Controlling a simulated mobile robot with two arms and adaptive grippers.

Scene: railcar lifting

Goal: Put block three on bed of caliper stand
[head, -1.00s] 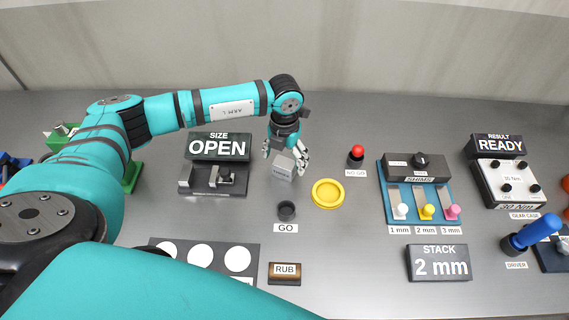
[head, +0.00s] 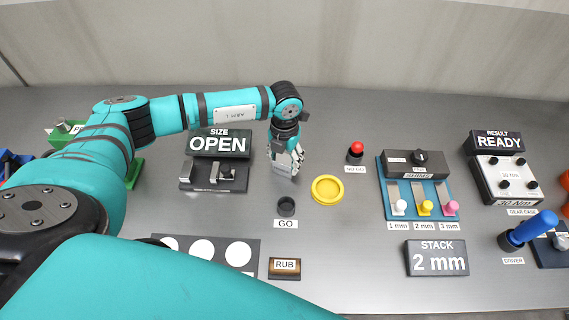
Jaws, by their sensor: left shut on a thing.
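My left gripper (head: 286,160) is shut on a small grey block (head: 282,167), held above the table to the right of the caliper stand. The fingers hide part of the block, and I cannot read its label. The caliper stand (head: 214,176) is dark with light metal jaws on its bed, below a sign (head: 219,144) reading SIZE OPEN. Its bed shows no block. My right gripper is not in view.
A yellow ring dish (head: 327,190) and a dark GO cup (head: 286,207) are near the block. A RUB pad (head: 285,268) and a plate with white circles (head: 245,253) lie in front. A red-topped NO GO gauge (head: 356,152) and blue shim rack (head: 390,208) are to the right.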

